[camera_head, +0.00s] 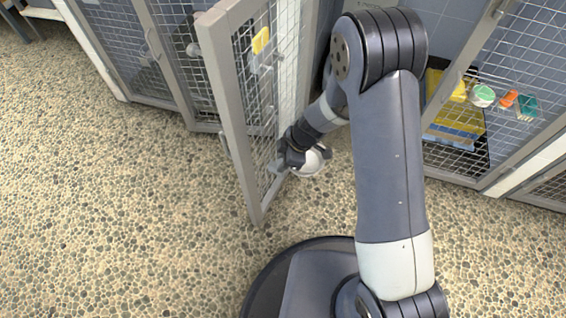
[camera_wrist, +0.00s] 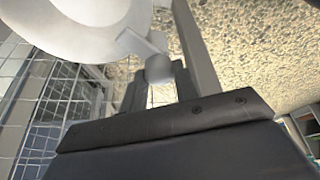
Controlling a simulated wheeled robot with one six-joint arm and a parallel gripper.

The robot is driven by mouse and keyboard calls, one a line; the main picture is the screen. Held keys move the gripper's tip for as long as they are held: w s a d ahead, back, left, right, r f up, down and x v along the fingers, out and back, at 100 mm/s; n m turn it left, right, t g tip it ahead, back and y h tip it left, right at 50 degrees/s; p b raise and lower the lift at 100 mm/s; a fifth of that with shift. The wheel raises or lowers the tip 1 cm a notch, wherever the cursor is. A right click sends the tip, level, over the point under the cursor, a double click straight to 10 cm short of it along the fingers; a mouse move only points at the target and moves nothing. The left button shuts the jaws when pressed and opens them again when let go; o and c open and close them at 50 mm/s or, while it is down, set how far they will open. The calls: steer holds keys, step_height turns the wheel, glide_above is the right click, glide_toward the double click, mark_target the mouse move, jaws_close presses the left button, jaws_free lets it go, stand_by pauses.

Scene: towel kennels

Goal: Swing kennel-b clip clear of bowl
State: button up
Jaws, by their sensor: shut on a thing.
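My gripper (camera_head: 282,164) is low beside the mesh of an open grey-framed kennel door (camera_head: 232,105). In the wrist view my gripper (camera_wrist: 158,92) is shut on a small grey knob-ended lever, which looks like the clip (camera_wrist: 158,68). A white round thing, apparently the bowl (camera_wrist: 95,22), is close beside the lever and runs out of the picture. In the head view a white rounded shape (camera_head: 312,161) shows next to my gripper; it may be the same bowl. Whether clip and bowl touch, I cannot tell.
A yellow item (camera_head: 260,40) is on or behind the door mesh. Closed mesh kennels stand at the back left. The right kennel holds yellow folded cloths (camera_head: 462,118), a round tin (camera_head: 482,96) and an orange item (camera_head: 509,99). The pebbled floor (camera_head: 120,220) is clear.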

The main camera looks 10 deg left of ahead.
steer(key=shift+f+m+t+b, duration=0.35)
steer(key=shift+m+b, duration=0.45)
steer(key=shift+b, duration=0.4)
steer(key=m+t+b, duration=0.1)
steer(key=m+b, duration=0.1)
steer(key=shift+r+m, duration=0.15)
steer(key=shift+m, duration=0.25)
steer(key=m, duration=0.1)
steer(key=m+t, duration=0.1)
steer(key=m, duration=0.1)
steer(key=shift+s+r+m+h, duration=0.15)
steer(key=shift+r+m+h, duration=0.15)
steer(key=m+t+p, duration=0.1)
steer(key=m+p, duration=0.1)
steer(key=shift+s+a+r+h+p, duration=0.1)
steer(key=shift+r+h+p, duration=0.05)
steer(key=shift+h+p, duration=0.2)
steer(key=m+p, duration=0.2)
steer(key=p, duration=0.1)
steer(key=m+h+p, duration=0.1)
steer(key=p, duration=0.3)
steer(key=shift+a+t, duration=0.1)
steer(key=shift+t, duration=0.25)
steer(key=shift+m+p, duration=0.4)
steer(key=shift+p, duration=0.1)
steer(key=shift+f+p, duration=0.25)
steer(key=shift+p, duration=0.35)
